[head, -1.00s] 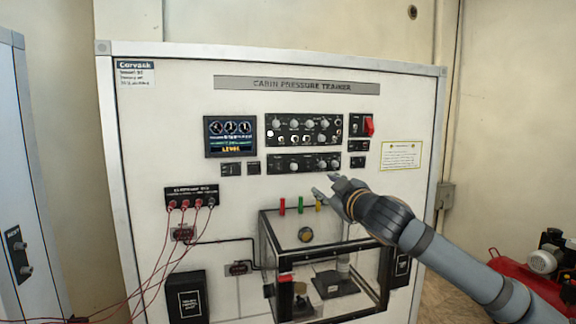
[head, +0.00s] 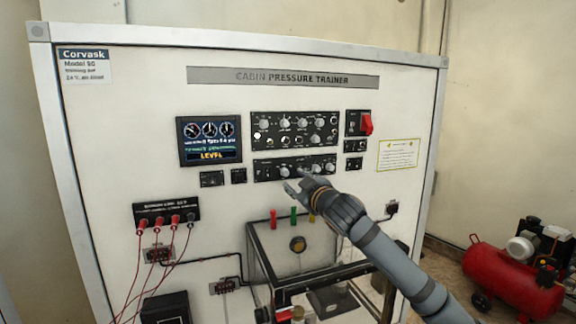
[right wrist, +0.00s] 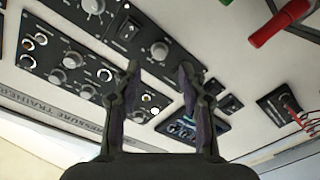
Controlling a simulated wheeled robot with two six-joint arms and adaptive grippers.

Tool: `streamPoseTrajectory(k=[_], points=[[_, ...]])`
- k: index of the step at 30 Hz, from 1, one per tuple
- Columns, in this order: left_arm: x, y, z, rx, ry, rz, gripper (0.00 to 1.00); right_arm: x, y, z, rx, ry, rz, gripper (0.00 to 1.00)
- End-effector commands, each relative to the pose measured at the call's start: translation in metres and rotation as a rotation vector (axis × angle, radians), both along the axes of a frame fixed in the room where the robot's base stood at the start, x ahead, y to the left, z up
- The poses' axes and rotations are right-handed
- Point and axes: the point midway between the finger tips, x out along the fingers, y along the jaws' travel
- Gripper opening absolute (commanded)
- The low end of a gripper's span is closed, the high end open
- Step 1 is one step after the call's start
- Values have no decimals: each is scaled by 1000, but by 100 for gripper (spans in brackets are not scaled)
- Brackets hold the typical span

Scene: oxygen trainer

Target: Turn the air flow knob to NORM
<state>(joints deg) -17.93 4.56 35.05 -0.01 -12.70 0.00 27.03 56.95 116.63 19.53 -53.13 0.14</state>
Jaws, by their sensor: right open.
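The trainer's lower black control strip (head: 294,167) carries several grey knobs. The larger black control panel (head: 295,131) above it holds several more. Labels are too small to read, so I cannot tell which knob is air flow. My right gripper (head: 291,187) is open and empty, just below the lower strip. In the right wrist view, the picture is turned over and the gripper (right wrist: 160,75) has its fingers spread. One strip knob (right wrist: 160,50) shows beyond the gap between the fingertips, apart from both. My left gripper is out of view.
A lit display (head: 209,140) is left of the controls, and a red guarded switch (head: 366,124) is right. A framed clear box (head: 262,262) juts out below, under my right arm. Red leads hang from a socket block (head: 166,211). A red compressor (head: 505,276) stands at right.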

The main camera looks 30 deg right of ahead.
Motion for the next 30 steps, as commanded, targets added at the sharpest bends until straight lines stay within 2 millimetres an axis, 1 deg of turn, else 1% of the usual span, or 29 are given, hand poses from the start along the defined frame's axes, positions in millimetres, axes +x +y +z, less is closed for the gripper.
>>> streamPoseTrajectory(k=[1,3,6,8,12,16,21,22,23,30], points=[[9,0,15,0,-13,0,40,7,1,6,10,2,3,41],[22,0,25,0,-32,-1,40,19,-3,7,9,0,1,41],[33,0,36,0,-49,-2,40,34,-5,5,6,1,2,41],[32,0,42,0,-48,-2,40,42,-7,5,6,2,0,41],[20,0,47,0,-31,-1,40,55,-10,2,1,1,0,41],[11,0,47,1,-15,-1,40,59,-10,0,-2,1,1,41],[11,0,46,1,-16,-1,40,59,-10,-1,-3,1,1,41],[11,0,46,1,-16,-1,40,59,-10,-1,-3,1,1,40],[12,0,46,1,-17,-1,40,59,-10,-1,-3,1,1,36],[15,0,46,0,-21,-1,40,58,-10,-1,-2,1,1,3]])
